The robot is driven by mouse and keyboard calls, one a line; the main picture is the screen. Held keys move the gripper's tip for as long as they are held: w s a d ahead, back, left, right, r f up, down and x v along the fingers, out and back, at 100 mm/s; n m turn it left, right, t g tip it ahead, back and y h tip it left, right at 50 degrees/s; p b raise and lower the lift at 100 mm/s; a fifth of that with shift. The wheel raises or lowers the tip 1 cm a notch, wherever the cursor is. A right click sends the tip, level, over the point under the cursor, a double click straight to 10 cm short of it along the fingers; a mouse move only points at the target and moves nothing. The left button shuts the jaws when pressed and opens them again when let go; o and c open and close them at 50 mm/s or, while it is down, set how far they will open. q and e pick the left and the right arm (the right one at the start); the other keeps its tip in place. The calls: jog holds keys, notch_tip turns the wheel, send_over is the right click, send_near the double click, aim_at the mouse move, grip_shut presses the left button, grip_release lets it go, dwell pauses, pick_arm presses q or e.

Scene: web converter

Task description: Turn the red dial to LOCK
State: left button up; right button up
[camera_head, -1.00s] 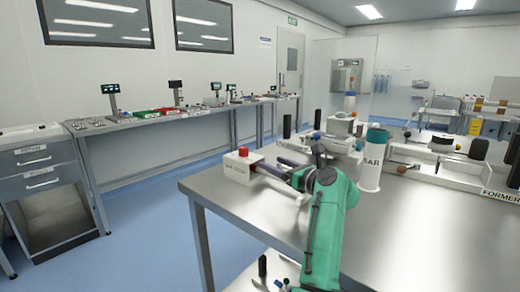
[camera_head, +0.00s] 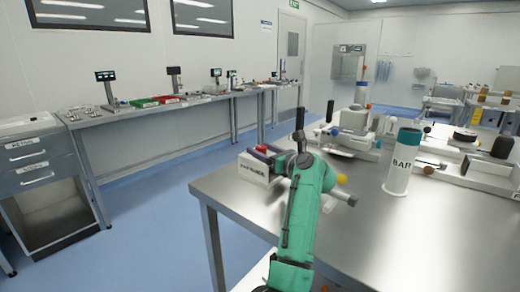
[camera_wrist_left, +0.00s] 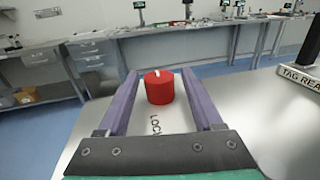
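The red dial (camera_head: 261,148) sits on a white box (camera_head: 253,171) at the left corner of the steel table. In the left wrist view the dial (camera_wrist_left: 159,88) is a short red cylinder with a white mark on top. Part of the lettering "LOCK" (camera_wrist_left: 155,125) shows on the white face on the near side of the dial. My left gripper (camera_wrist_left: 160,72) is open, its two purple fingers on either side of the dial with a gap to each. It also shows at the dial in the head view (camera_head: 263,153). My right gripper is not in view.
A white and teal cylinder marked BAR (camera_head: 401,165) stands on the table (camera_head: 385,235) right of my left arm. Black upright posts and white devices (camera_head: 353,130) stand behind. The table's front right is clear. A long bench (camera_head: 160,115) runs along the wall.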

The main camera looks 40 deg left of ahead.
pick_arm(q)
grip_shut()
